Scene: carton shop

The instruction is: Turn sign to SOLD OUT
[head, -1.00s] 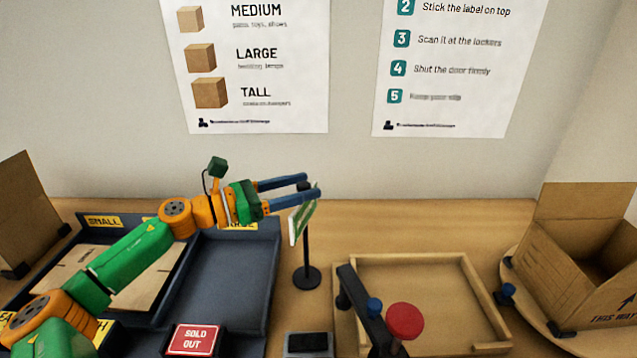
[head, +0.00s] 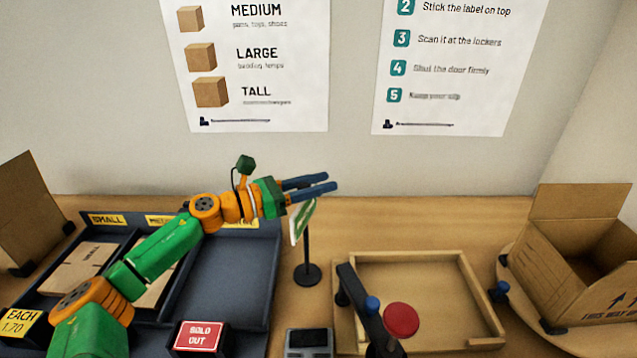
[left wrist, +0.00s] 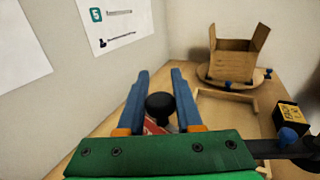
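The sign (head: 303,222) is a small tilted panel on a thin black post with a round base (head: 308,274). Its face toward the head view is green and white. In the left wrist view a red part of the sign (left wrist: 152,127) shows below a black round knob (left wrist: 160,105) at the post's top. My left gripper (head: 331,182) is open at the top of the sign, one finger on each side of the knob in the left wrist view. I cannot tell whether the fingers touch it. My right gripper is not in view.
A shallow wooden tray (head: 485,287) lies right of the post, behind a dark bar with a red knob (head: 402,320). An open carton (head: 575,250) stands far right.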

